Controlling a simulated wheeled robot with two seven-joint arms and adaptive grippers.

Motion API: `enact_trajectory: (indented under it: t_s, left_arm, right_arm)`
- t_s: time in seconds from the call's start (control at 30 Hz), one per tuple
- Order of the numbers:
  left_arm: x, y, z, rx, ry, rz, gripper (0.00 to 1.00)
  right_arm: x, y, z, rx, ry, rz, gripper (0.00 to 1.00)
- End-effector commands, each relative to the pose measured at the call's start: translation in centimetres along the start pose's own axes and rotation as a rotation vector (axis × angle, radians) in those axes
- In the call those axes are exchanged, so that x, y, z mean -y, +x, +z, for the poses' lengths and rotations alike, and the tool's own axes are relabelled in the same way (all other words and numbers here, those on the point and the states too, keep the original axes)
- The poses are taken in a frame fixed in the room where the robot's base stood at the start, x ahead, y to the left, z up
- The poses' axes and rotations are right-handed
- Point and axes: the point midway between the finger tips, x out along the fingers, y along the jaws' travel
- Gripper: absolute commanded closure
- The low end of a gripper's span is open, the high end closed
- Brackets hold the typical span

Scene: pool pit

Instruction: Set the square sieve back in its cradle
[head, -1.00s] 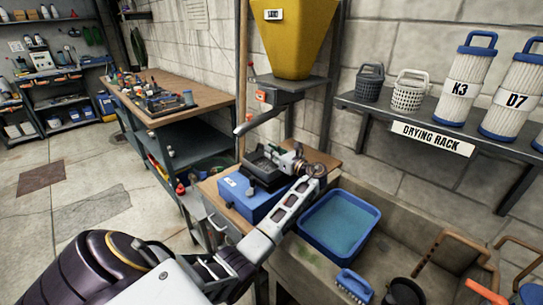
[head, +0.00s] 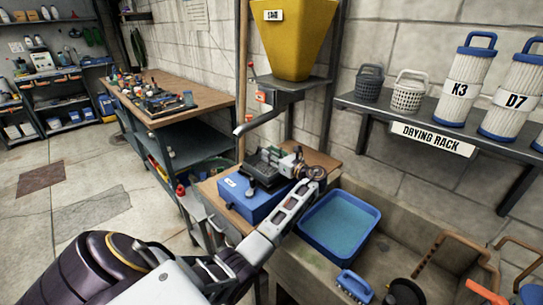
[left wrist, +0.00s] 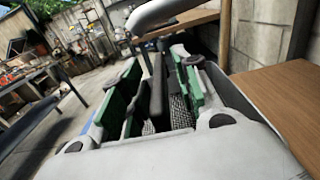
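The dark square sieve (left wrist: 178,112) shows in the left wrist view as grey mesh with dark walls. In the head view a dark, square-edged piece (head: 262,175) sits on top of a blue box (head: 252,203); I cannot tell there where sieve and cradle part. My left gripper (head: 268,157) is over this piece. In the left wrist view its green-padded fingers (left wrist: 155,95) stand apart, with a dark upright bar between them and gaps beside it. Its fingertips are down near the mesh; contact is unclear. My right gripper is not in view.
A yellow hopper (head: 294,40) with a grey spout (head: 262,122) hangs just above the blue box. A blue tub of water (head: 340,228) stands right of it in a trough. The drying rack (head: 420,125) holds baskets and filters. A cluttered workbench (head: 170,100) stands behind left.

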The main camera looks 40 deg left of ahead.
Motion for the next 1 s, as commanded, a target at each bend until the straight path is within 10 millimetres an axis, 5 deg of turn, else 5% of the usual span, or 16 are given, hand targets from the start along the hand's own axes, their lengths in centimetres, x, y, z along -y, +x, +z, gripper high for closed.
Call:
enact_trajectory:
  t_s: [0.37, 1.0]
  left_arm:
    - [0.0, -1.4, 0.2, -0.001, 0.0, -0.001, 0.68]
    - [0.0, -10.3, 0.2, -0.001, 0.0, -0.001, 0.68]
  right_arm:
    - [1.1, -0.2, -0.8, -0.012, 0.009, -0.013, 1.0]
    - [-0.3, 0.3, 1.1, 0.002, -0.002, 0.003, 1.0]
